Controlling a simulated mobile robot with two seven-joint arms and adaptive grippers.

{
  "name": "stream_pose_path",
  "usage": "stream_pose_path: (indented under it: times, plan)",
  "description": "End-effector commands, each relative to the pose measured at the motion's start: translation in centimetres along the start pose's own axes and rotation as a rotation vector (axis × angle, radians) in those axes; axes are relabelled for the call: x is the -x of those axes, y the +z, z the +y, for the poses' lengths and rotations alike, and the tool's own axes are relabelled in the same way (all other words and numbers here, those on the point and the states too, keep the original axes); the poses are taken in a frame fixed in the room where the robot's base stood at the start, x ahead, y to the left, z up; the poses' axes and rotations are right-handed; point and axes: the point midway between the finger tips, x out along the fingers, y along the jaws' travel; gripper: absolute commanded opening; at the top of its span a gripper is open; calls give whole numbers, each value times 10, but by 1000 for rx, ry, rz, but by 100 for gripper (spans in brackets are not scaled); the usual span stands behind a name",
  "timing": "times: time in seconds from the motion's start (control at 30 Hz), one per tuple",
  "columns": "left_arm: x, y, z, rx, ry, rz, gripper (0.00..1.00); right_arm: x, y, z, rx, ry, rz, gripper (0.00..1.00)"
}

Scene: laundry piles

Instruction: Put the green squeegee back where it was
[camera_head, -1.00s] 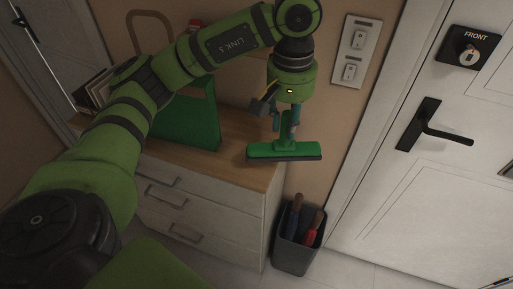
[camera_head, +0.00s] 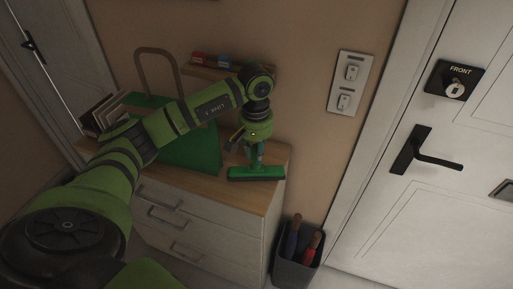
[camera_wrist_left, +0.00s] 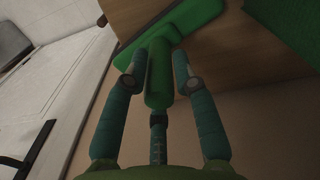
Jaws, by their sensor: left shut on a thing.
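The green squeegee (camera_head: 257,173) has a wide green head with a dark lower edge and a green handle. My left gripper (camera_head: 257,150) is shut on its handle, with the head hanging downward at the right end of the wooden dresser top. I cannot tell whether the head touches the dresser top. My right gripper is not in view.
A wooden-topped dresser (camera_head: 205,212) with several drawers stands against the wall. A green bag (camera_head: 197,147) and books (camera_head: 104,117) are on it. A small shelf (camera_head: 213,70) holds red and blue items. A dark bin (camera_head: 292,270) with red- and blue-handled tools stands to the right, near the door (camera_head: 425,190).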

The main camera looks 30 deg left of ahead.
Motion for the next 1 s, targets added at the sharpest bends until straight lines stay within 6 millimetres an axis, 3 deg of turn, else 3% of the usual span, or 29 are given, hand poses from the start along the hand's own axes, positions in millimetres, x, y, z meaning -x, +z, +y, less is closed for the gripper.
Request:
stream_pose_path:
  times: [0.33, 0.37, 0.4, 0.83, 1.0]
  plan:
    - [-5, 0, 1, -1, 2, 2, 0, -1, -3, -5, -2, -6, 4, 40]
    - [-4, 0, 1, -1, 1, 1, 36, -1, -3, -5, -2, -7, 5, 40]
    - [-4, 0, 1, -1, 1, 1, 51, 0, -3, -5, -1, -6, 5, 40]
    - [0, -1, 1, 0, 2, 3, 51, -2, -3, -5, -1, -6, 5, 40]
    - [26, -1, 1, -1, 4, 8, 51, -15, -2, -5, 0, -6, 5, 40]
